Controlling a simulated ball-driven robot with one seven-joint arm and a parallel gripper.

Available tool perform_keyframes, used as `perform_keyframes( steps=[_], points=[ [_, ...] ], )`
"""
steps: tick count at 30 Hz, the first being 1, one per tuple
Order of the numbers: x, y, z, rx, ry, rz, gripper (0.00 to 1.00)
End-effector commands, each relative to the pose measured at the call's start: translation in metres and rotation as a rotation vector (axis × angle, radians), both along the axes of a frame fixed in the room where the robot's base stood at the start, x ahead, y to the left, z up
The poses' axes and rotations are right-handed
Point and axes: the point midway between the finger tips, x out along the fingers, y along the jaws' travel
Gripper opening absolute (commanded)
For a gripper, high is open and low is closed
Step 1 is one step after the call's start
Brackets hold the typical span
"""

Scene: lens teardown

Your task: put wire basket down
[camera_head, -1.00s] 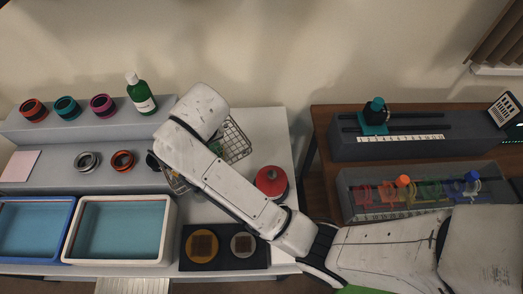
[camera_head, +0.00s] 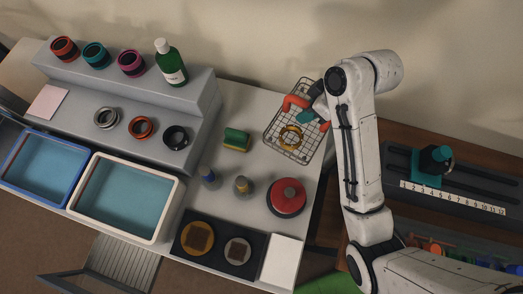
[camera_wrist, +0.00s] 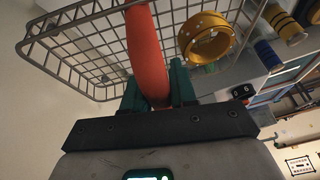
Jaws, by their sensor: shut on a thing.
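The wire basket (camera_head: 270,125) is at the back right of the grey table, near its right edge; I cannot tell whether it touches the surface. A brass ring (camera_head: 290,138) lies inside. My gripper (camera_head: 311,110) is over the basket, its teal fingers closed on the red-orange handle (camera_head: 291,102). In the wrist view, the handle (camera_wrist: 147,50) stands between the teal fingertips of my gripper (camera_wrist: 156,88). The basket mesh (camera_wrist: 72,52) and the brass ring (camera_wrist: 208,38) show beyond. The arm hides part of the basket's right side.
A green and yellow block (camera_head: 236,139), a red round piece (camera_head: 287,196) and two small posts stand left and front of the basket. A green bottle (camera_head: 171,62) is on the raised shelf.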

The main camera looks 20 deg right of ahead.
Motion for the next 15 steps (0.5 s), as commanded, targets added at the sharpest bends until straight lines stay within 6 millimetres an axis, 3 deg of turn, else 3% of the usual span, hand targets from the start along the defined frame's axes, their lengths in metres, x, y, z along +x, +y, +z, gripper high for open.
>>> perform_keyframes(
  steps=[6,11,15],
  points=[
    [-0.018,-0.001,0.004,0.006,0.005,0.219,0.0],
    [-0.021,0.0,0.004,0.006,0.007,0.268,0.0],
    [-0.022,0.0,-0.008,0.006,0.007,0.27,0.0]
  ],
)
